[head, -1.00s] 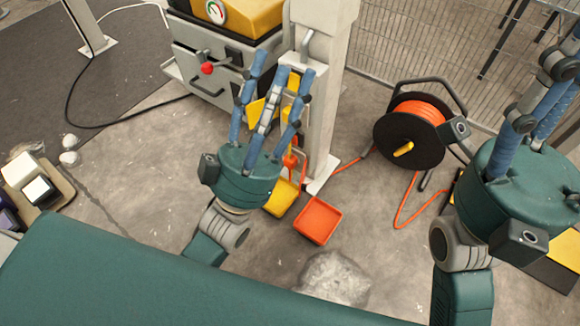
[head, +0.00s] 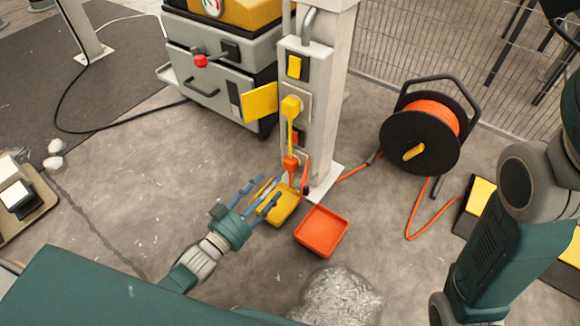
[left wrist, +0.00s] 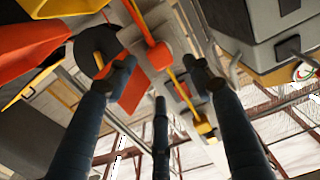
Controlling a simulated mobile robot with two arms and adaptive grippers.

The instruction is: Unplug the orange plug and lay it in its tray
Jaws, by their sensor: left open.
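The orange plug (head: 290,165) is at the lower part of the white post, above the trays; its seat in the socket is partly hidden. It also shows in the left wrist view (left wrist: 159,55), beyond my fingers. The orange tray (head: 321,232) lies empty on the floor in front of the post. My left gripper (head: 267,191) is open and empty, low over the yellow tray (head: 284,211), left of and below the orange plug and apart from it. My right arm shows at the right edge, but its fingers are out of the frame.
A yellow plug (head: 290,105) sits higher on the post, with a yellow cable and an open yellow flap (head: 260,102). An orange flap (left wrist: 134,88) is near the orange plug. A cable reel (head: 420,135) stands right. A grey cabinet (head: 205,75) stands behind left.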

